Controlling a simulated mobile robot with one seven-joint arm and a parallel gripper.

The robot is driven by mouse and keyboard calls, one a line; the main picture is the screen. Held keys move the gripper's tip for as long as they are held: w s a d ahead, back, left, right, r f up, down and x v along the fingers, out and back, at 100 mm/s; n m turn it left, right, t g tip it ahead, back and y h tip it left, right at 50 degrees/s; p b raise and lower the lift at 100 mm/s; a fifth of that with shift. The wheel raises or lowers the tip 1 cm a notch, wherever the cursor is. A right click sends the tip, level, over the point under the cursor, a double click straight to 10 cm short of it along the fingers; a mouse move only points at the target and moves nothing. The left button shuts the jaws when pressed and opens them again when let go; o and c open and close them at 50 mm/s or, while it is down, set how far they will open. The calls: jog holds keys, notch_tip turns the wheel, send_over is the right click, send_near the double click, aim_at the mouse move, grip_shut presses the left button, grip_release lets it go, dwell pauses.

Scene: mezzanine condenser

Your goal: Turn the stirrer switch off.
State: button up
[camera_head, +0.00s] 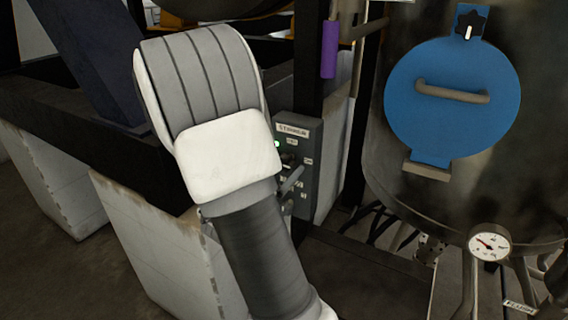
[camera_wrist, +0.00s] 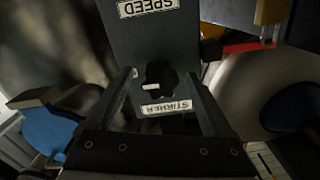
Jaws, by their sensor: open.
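The stirrer control box (camera_head: 312,160) is a grey box with a white label, seen in the head view just right of my arm, which covers part of its front. A small green light (camera_head: 277,144) glows on it. In the wrist view the box appears upside down, with the "STIRRER" label (camera_wrist: 167,107) beside a black lobed switch knob (camera_wrist: 158,77). The knob's white mark points left in that view. My gripper (camera_wrist: 160,74) is open, with one finger on each side of the knob in the picture. I cannot tell whether they touch it.
A "SPEED" label (camera_wrist: 147,7) is further along the box. A dark tank with a round blue hatch (camera_head: 452,105) and a dial gauge (camera_head: 489,242) stands to the right. A purple cylinder (camera_head: 329,49) hangs above the box. A red-handled part (camera_wrist: 245,46) is beside the box.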

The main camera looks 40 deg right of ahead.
jog(key=shift+w+d, duration=0.1)
jog(key=shift+d, duration=0.2)
grip_shut()
